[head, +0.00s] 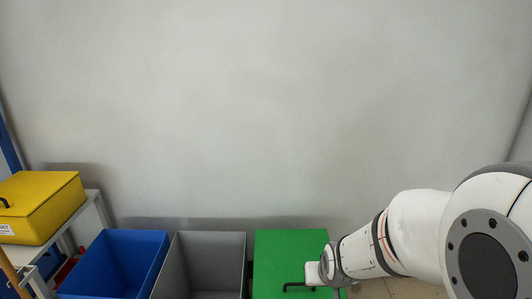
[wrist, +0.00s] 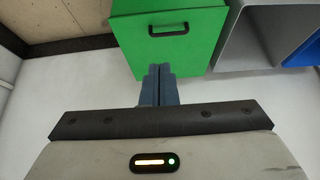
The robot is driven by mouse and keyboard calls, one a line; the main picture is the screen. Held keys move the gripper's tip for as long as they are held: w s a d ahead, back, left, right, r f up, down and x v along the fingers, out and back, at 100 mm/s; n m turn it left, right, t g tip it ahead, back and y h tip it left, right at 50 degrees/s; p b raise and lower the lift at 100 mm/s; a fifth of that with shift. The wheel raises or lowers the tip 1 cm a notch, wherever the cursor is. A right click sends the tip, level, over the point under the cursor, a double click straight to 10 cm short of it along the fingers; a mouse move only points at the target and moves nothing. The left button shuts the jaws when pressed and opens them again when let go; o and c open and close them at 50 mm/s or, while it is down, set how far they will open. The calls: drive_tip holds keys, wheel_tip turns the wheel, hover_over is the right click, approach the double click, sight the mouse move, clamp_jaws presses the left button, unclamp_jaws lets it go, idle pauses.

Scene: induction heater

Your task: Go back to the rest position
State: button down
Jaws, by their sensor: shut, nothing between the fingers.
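My arm reaches in from the right of the head view, and its wrist end is in front of the green box's right side. My gripper (wrist: 160,68) shows in the wrist view with its two dark fingers together and nothing between them. The fingertips appear just in front of the lower part of the green box's face, and I cannot tell whether they touch it. The fingertips are not clear in the head view.
A green box (head: 280,255) with a black handle stands by the wall. To its left are an open grey bin (head: 213,262) and an open blue bin (head: 118,262). A yellow box (head: 45,205) sits on a white stand at the far left.

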drive_tip(key=s+r+g+p, duration=0.1)
drive_tip(key=s+r+p, duration=0.3)
drive_tip(key=r, duration=0.5)
drive_tip(key=s+r+g+p, duration=0.1)
drive_tip(key=s+r+p, duration=0.4)
drive_tip(key=r, duration=0.5)
drive_tip(key=s+r+g+p, duration=0.1)
drive_tip(key=s+r+p, duration=0.4)
drive_tip(key=r+p, duration=0.3)
drive_tip(key=shift+d+r, duration=0.35)
drive_tip(key=shift+r, duration=0.6)
